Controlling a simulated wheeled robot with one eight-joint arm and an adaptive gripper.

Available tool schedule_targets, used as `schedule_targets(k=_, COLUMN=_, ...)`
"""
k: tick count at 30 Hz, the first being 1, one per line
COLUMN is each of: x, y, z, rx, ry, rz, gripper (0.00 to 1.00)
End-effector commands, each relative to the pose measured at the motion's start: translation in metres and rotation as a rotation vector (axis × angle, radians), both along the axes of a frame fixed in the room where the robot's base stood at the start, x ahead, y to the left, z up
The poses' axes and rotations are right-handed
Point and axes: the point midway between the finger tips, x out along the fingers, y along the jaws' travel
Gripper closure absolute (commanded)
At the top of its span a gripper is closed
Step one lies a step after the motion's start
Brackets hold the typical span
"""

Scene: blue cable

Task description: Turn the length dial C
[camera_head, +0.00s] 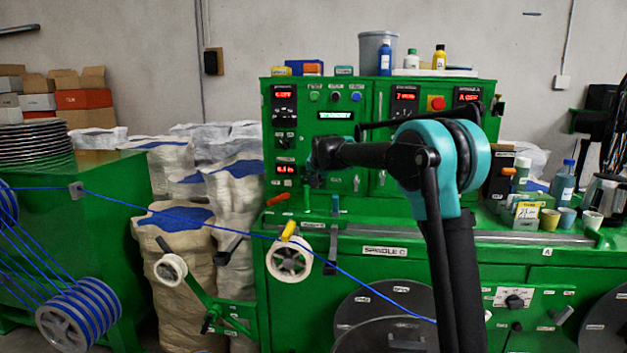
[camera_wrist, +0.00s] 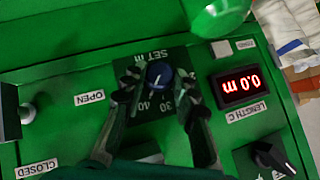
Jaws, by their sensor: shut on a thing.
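The length dial C is a small round blue knob (camera_wrist: 158,74) with a white pointer line, on a dark plate marked "SET M" in the wrist view. The numbers 30 and 40 show on its scale. My gripper (camera_wrist: 160,86) has one finger on each side of the knob and is shut on it. The red display (camera_wrist: 238,84) labelled "LENGTH C" appears upside down beside it and reads 0.0 m. In the head view my gripper (camera_head: 313,166) is at the green panel, right of the same display (camera_head: 286,169), and my arm hides the dial.
A black knob (camera_wrist: 272,158) and an OPEN/CLOSED lever (camera_wrist: 27,113) flank the dial. A red button (camera_head: 436,103) is higher on the cabinet. A blue cable (camera_head: 345,272) runs past a white pulley (camera_head: 289,259) below my arm. Bottles stand on top.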

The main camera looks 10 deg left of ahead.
Motion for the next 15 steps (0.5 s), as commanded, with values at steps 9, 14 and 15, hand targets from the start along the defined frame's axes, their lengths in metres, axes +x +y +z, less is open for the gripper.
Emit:
schedule_targets(k=9, x=-0.0001, y=0.0017, z=0.0002, rx=-0.042, ry=0.002, rz=0.001, gripper=1.00)
schedule_targets(k=14, x=0.0000, y=0.0034, z=0.0008, rx=-0.126, ry=0.004, rz=0.002, gripper=1.00)
schedule_targets(k=15, x=-0.0001, y=0.0037, z=0.0008, rx=-0.155, ry=0.006, rz=0.002, gripper=1.00)
